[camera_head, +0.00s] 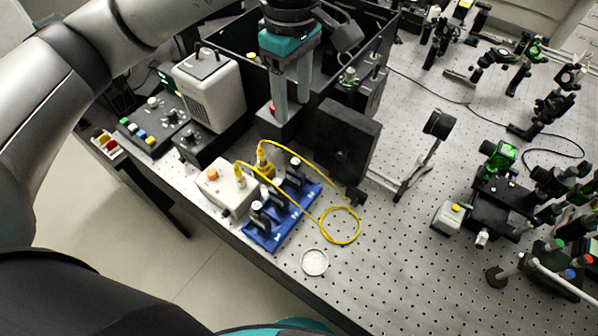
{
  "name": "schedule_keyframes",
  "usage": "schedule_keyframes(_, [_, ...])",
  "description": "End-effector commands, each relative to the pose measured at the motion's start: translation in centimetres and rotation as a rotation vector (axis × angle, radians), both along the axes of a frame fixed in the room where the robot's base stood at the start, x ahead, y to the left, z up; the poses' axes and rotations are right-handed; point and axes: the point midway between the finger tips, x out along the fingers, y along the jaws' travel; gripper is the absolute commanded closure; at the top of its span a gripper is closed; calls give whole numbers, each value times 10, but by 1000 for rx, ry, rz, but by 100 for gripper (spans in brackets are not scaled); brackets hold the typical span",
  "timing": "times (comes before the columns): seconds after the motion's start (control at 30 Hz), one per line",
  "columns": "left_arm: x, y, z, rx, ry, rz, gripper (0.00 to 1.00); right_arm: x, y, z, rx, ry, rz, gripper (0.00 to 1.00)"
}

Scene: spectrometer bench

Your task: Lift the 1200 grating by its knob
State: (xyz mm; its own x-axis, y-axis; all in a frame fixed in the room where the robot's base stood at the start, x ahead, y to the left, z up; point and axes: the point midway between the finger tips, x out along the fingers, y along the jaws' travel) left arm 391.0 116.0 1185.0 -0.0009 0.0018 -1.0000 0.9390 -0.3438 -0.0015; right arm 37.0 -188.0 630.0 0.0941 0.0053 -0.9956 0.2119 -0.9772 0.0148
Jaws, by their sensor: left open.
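A blue rack (266,236) stands near the table's front edge and holds several dark upright pieces with pale knobs, which look like the gratings (295,170). Its small labels are too small to read, so I cannot tell which one is the 1200 grating. My right gripper is not in view.
A beige box (223,190) with a looped yellow cable (340,241) sits by the rack. A black square plate (340,142) stands behind it. A small white dish (315,262) lies in front. Optics (500,205) crowd the right. The perforated table (395,265) is clear right of the dish.

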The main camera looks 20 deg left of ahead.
Motion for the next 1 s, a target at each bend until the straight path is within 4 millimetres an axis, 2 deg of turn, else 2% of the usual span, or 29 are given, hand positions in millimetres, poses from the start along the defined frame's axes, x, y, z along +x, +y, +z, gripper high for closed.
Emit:
schedule_keyframes(0.3, [-2, 0, -65, 0, 6, 2, 43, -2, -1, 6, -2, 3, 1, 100])
schedule_keyframes(0.4, [-1, 0, -81, -1, 3, 3, 43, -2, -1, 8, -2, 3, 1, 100])
schedule_keyframes(0.67, [-2, -1, -100, -1, 4, 2, 43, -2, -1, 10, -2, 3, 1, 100])
schedule_keyframes(1.0, [-2, -4, -144, -1, 1, 4, 43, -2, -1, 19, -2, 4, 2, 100])
